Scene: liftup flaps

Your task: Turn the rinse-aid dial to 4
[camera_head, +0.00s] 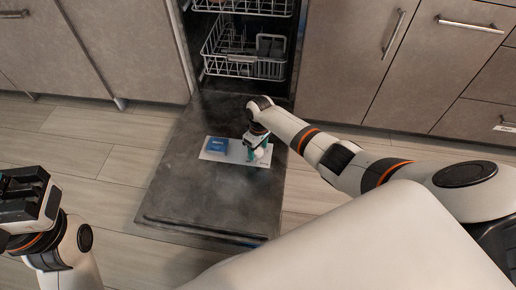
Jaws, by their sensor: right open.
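The dishwasher door (190,192) is folded down flat, its dark inner side facing up. On it lies a pale panel (238,161) with a blue square (217,145) at its left part. My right gripper (258,152) is over the right part of this panel, pointing down, and is open. The rinse-aid dial cannot be made out; the gripper and wrist cover that area. I cannot tell whether the fingers touch anything. My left gripper (22,200) is at the far left, away from the door, and its fingers are not clear.
Dishwasher racks (243,52) stand inside the open machine behind the door. Closed cabinets with bar handles (394,34) flank it on both sides. The wooden floor (75,150) left of the door is clear.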

